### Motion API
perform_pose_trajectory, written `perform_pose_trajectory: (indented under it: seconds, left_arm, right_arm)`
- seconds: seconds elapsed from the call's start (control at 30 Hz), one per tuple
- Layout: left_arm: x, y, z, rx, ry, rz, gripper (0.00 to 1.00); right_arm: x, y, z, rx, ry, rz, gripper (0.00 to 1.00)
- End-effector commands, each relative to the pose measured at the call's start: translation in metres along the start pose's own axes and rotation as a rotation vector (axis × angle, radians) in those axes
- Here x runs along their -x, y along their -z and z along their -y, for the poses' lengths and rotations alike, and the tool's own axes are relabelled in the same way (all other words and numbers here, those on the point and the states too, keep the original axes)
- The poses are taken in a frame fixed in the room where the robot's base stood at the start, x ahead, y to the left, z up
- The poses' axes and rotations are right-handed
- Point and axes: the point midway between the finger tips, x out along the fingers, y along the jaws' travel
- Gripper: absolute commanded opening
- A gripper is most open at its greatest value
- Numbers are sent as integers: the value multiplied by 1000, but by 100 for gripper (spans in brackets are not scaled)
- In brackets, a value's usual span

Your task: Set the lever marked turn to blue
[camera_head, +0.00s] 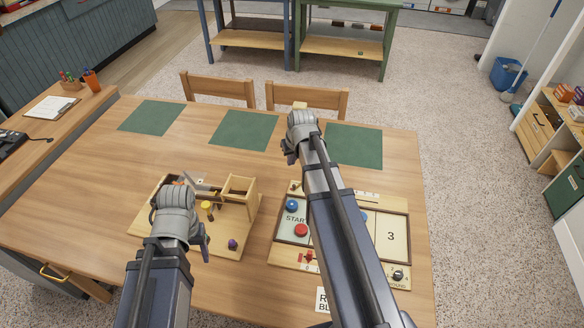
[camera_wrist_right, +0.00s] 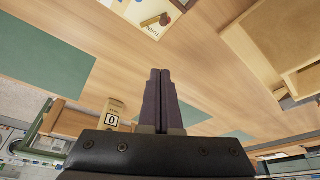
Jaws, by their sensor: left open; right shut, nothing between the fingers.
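A wooden game board (camera_head: 392,262) with START and 3 panels lies at the front right of the table. My right forearm crosses it and hides its middle. In the right wrist view a pale card marked TURN (camera_wrist_right: 152,31) carries a small wooden lever (camera_wrist_right: 152,20) with a reddish spot by its end. I cannot tell its setting. My right gripper (camera_wrist_right: 160,75) is shut and empty, beyond the board and over the table, apart from the lever. My left gripper (camera_head: 190,182) is over the wooden contraption on the left. Its fingers are mostly hidden.
The wooden contraption (camera_head: 242,225) has an upright frame and a purple knob (camera_head: 233,244). Blue (camera_head: 292,205) and red (camera_head: 301,230) discs lie on the board. A wooden block marked 0 (camera_wrist_right: 113,115) stands near my right gripper. Green mats (camera_head: 243,130) and two chairs line the far edge.

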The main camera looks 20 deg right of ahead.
Motion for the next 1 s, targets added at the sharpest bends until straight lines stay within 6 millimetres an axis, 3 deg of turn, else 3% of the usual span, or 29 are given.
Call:
perform_pose_trajectory:
  seconds: [0.73,0.8,1.0]
  left_arm:
    - [-99,6,-9,-1,0,0,62]
    - [-88,5,-8,-1,0,0,62]
    - [-87,5,-8,-1,0,0,62]
  right_arm:
    - [-105,-1,0,0,0,0,0]
    - [-88,-18,1,-1,0,0,0]
    - [-80,-37,0,0,0,0,0]
